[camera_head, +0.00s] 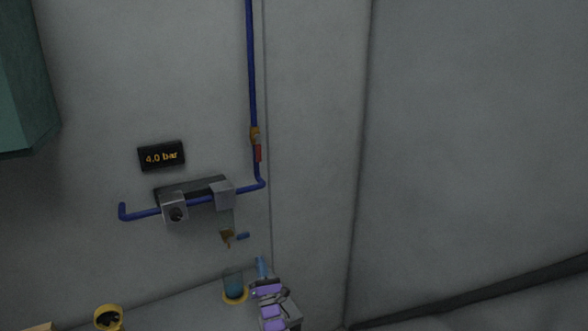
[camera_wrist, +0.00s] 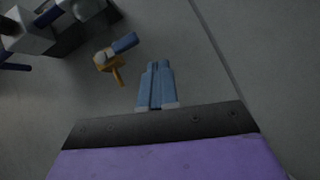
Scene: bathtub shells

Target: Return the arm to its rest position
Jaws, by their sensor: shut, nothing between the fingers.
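My gripper (camera_head: 262,268) shows at the bottom centre of the head view, with my purple and grey arm behind it. In the wrist view its two blue fingers (camera_wrist: 156,68) are together with nothing between them. A brass tap with a blue handle (camera_head: 228,238) is on the wall, above and to the left of my gripper. The tap also shows in the wrist view (camera_wrist: 112,58), left of the fingertips and apart from them.
A bluish glass (camera_head: 234,283) stands on a yellow base just left of my gripper. A blue pipe (camera_head: 252,80) runs down the wall to a valve block. A display (camera_head: 161,156) reads 4.0 bar. A yellow round container (camera_head: 108,318) sits lower left. The right side is bare wall.

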